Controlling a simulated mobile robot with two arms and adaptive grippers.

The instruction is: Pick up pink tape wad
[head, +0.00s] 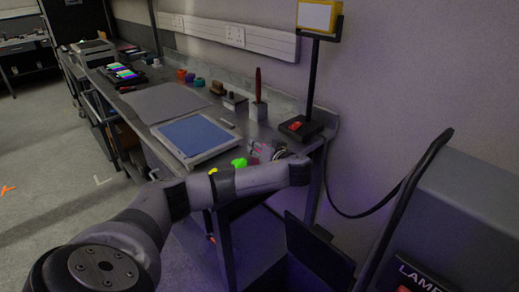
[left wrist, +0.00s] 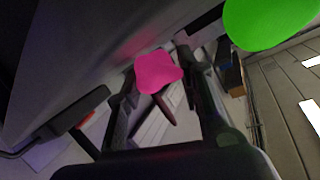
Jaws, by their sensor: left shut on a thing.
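The pink tape wad (left wrist: 158,72) sits between the fingertips of my left gripper (left wrist: 160,78) in the left wrist view. The gripper is shut on it. In the head view my left gripper (head: 266,151) is at the near right end of the workbench, mostly behind my own forearm, with a little pink showing at it. A green wad (head: 239,162) lies just left of the gripper on the bench; it also shows large at the top right of the left wrist view (left wrist: 268,20). My right gripper is not in view.
The workbench (head: 230,143) carries a blue-topped tray (head: 194,136), a grey mat (head: 163,102), a holder with a red tool (head: 258,95) and a black stand base (head: 300,127) with a yellow-framed sign (head: 318,16). A yellow wad (head: 213,170) lies near the front edge. A dark bin (head: 318,255) stands below right.

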